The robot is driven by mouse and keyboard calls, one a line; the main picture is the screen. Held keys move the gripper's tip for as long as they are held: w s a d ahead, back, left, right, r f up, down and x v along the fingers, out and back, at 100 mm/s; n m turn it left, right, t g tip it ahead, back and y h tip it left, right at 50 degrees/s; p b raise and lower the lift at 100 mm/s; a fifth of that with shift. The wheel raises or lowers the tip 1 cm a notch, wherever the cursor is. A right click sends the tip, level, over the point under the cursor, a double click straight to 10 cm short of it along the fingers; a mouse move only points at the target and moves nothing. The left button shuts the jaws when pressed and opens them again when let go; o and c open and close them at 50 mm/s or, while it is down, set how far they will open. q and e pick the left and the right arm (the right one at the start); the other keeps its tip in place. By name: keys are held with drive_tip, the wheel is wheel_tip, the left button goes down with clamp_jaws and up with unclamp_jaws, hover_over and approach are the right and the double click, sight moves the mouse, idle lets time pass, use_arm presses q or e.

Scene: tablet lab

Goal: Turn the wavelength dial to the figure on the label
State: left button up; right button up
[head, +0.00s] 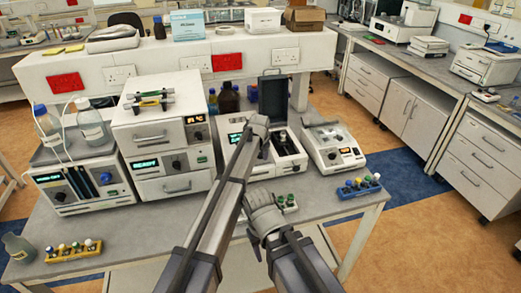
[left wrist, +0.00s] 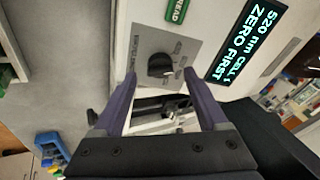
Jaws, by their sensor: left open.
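The dial (left wrist: 160,66) is a black round knob on a grey plate with small markings, in the left wrist view. My left gripper (left wrist: 160,76) is open, its fingers on either side of the dial with gaps; I cannot tell whether they touch it. The instrument (head: 287,152) has its dark lid (head: 272,97) raised in the head view, where my left arm hides its dial. Its display (left wrist: 246,42) reads "520 nm CELL 1 ZERO FIRST". I cannot make out a label with a figure.
A white meter (head: 333,149) stands right of the instrument and stacked units (head: 168,150) stand left. A blue vial rack (head: 358,187) is at the bench's right edge, a yellow one (head: 74,251) at front left.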

use_arm(q)
drive_tip(key=p+v, duration=0.4)
drive_tip(key=v, duration=0.2)
use_arm(e)
wheel_tip(320, 180, up, 5)
drive_tip(key=shift+r, duration=0.1)
use_arm(q)
drive_tip(key=shift+f, duration=0.1)
